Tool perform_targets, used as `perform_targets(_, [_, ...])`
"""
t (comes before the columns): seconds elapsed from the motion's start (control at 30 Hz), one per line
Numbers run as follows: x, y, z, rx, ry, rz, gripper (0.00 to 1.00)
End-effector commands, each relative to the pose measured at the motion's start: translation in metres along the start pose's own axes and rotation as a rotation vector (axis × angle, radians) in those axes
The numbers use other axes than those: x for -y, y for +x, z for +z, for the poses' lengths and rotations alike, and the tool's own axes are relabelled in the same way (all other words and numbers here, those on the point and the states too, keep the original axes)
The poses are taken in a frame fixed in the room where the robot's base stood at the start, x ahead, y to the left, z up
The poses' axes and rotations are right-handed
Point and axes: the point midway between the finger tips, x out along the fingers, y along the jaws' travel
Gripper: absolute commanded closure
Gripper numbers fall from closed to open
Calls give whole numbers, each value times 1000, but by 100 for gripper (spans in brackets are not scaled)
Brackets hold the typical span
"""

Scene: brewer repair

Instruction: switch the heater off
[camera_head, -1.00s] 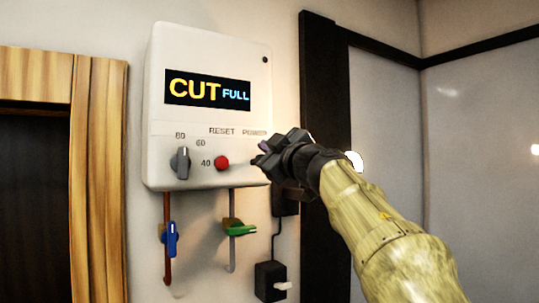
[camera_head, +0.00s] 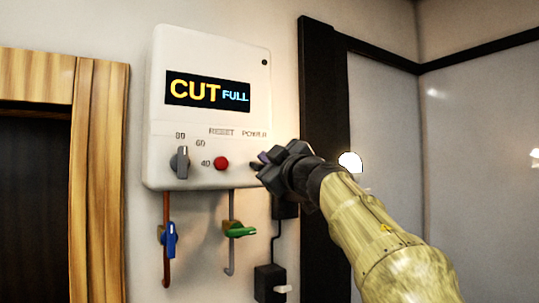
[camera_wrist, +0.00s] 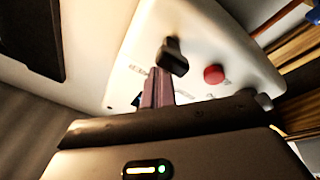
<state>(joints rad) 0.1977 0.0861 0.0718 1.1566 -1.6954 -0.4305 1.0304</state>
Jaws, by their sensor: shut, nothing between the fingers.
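The heater (camera_head: 205,60) is a white wall box with a display (camera_head: 208,92) reading "CUT FULL". Its face has a grey dial (camera_head: 180,162) marked 80, 60, 40, a red reset button (camera_head: 221,163) and a POWER label at the right. The control under POWER is hidden by my gripper (camera_head: 258,163) in the head view. The wrist view shows a black knob (camera_wrist: 173,55) at the tips of my shut, empty gripper (camera_wrist: 157,75), and the red button (camera_wrist: 213,75) to its right. I cannot tell whether fingers and knob touch.
Below the heater are two pipes with a blue valve handle (camera_head: 169,238) and a green one (camera_head: 239,230). A black plug box (camera_head: 269,282) hangs by a cable at the lower right. A wooden frame (camera_head: 98,180) stands at the left, a dark post (camera_head: 325,130) at the right.

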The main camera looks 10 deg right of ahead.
Motion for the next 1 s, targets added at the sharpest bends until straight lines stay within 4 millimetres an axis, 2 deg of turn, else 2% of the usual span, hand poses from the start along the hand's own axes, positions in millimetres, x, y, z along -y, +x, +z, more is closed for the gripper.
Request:
perform_targets(0.2, [8,1,7,2,5,-6,100])
perform_targets(0.37, [5,0,4,1,5,-5,100])
perform_targets(1.0, [-10,-26,-10,-1,2,0,100])
